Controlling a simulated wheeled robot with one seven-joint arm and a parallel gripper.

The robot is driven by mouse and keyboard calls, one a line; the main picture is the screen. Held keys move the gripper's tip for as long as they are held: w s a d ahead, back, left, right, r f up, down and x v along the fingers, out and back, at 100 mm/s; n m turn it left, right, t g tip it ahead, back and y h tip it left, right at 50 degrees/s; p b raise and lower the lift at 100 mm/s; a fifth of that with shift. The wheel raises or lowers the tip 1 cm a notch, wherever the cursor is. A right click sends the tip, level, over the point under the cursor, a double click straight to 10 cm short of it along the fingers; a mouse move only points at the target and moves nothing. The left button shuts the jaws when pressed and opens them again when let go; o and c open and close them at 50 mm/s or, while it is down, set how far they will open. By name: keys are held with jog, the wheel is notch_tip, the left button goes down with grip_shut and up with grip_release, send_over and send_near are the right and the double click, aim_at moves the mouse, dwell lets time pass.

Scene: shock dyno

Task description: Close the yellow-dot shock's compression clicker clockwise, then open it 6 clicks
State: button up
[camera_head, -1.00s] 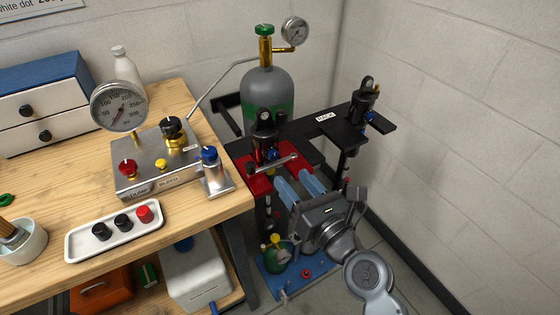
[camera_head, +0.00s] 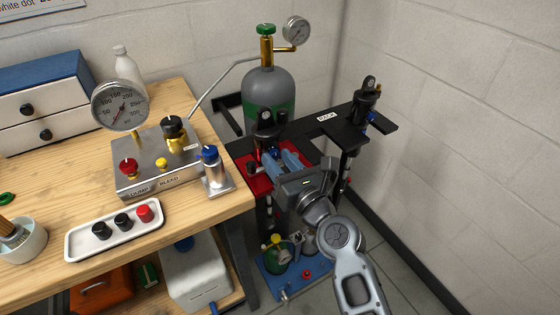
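A black shock (camera_head: 266,124) stands upright in a red clamp (camera_head: 256,184) at the near end of a black stand. A second black shock (camera_head: 369,94) stands farther back on the right, with a blue part low on its side. I cannot make out a yellow dot on either one. My gripper (camera_head: 275,158) reaches in from the lower right. Its blue fingers are at the blue part on the near shock's side and mostly hide it. I cannot tell whether they touch it or are closed on it.
On the wooden bench at left are a metal gauge box (camera_head: 158,172), a blue-topped metal fixture (camera_head: 214,172) and a white tray of knobs (camera_head: 76,250). A gas bottle (camera_head: 271,92) stands behind the clamp. The block wall bounds the right side.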

grip_shut()
jog(key=n, duration=0.4)
jog(key=shift+n, duration=0.3)
jog(key=shift+o, duration=1.4)
grip_release()
jog(key=v, duration=0.8)
jog(key=shift+b, duration=0.3)
jog(key=shift+w, duration=0.15)
